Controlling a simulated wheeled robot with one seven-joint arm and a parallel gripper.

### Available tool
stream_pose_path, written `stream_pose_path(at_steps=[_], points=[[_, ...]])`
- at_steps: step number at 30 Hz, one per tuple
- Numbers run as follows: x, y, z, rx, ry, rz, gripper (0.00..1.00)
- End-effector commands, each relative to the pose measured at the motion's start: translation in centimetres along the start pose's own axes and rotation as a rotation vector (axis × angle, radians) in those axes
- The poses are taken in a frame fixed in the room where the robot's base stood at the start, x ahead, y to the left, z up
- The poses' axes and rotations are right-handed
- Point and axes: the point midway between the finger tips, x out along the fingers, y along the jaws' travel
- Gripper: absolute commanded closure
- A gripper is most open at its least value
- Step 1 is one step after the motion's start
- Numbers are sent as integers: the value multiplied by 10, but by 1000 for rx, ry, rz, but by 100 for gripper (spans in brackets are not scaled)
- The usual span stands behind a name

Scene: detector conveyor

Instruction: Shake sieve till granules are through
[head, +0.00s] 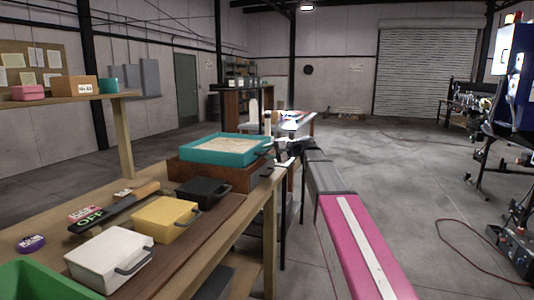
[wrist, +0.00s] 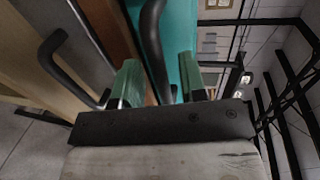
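The teal sieve (head: 205,156) sits on a brown wooden box (head: 215,176) at the far end of the workbench, with pale granules (head: 225,148) inside. Its teal side (wrist: 180,40) and black handle (wrist: 154,45) show in the wrist view. My gripper (wrist: 158,85) has green fingers, one on each side of that handle. The fingers are apart, with a visible gap to the handle. In the head view my gripper is small and dark beside the sieve's right side. The inside of the wooden box is hidden under the sieve.
On the workbench (head: 232,240) stand a white case (head: 105,258), a yellow case (head: 163,218), a black case (head: 203,189) and a green bin (head: 40,280). A second black handle (wrist: 60,70) is left of my fingers.

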Motion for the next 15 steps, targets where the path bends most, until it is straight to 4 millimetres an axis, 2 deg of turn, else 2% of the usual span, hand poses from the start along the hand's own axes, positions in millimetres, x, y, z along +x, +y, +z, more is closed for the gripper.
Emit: stream_pose_path(at_steps=[4, 11, 12, 14, 15], points=[[7, 0, 0, 0, -1, 0, 62], [7, 0, 0, 0, 0, 0, 62], [7, 0, 0, 0, 0, 0, 65], [7, 0, 0, 0, 0, 0, 84], [7, 0, 0, 0, 0, 0, 97]])
